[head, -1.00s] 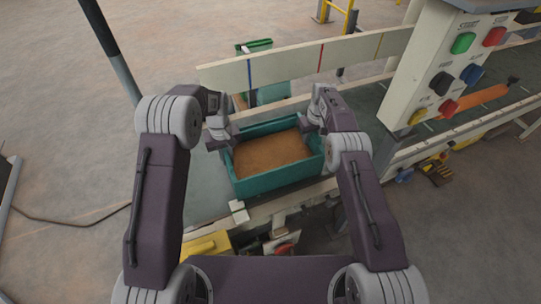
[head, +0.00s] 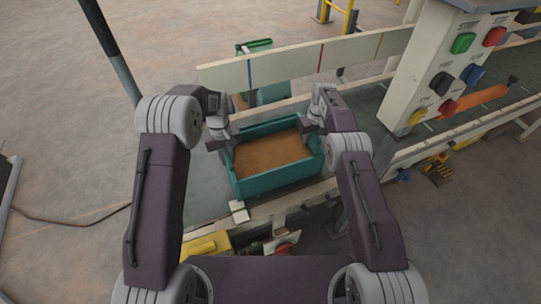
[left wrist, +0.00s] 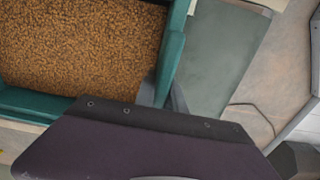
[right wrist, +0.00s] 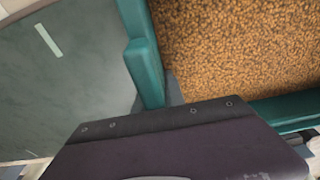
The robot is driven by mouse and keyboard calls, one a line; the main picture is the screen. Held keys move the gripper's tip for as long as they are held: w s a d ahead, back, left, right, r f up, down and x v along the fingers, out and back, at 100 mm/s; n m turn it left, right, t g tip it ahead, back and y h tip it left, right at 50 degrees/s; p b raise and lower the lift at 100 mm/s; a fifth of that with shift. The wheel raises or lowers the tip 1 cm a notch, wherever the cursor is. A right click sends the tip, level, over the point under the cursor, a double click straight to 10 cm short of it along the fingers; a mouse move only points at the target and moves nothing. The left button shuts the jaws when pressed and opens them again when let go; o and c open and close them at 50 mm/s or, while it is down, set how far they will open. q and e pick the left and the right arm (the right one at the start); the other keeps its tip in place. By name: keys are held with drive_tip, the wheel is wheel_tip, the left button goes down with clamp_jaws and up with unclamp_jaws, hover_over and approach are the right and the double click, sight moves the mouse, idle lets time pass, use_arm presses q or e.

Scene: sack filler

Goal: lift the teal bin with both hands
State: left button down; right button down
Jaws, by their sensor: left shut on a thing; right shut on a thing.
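The teal bin (head: 277,180) is at the middle of the head view, over the conveyor belt, filled with brown grain (head: 272,153). My left gripper (head: 224,141) is at its left wall and my right gripper (head: 309,128) at its right wall; both are shut on it. In the left wrist view the bin's wall (left wrist: 173,62) runs down to the dark fingers, which are mostly hidden by the gripper body. In the right wrist view the wall (right wrist: 146,68) meets the fingers in the same way. I cannot tell whether the bin is clear of the belt.
A cream control post with coloured buttons (head: 440,65) stands to the right. A cream rail with coloured stripes (head: 300,62) runs behind the bin. Another green bin (head: 262,93) is beyond the rail. The belt (head: 205,190) is bare left of the bin.

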sight(226, 151)
use_arm(q)
drive_tip(key=shift+r, duration=0.1)
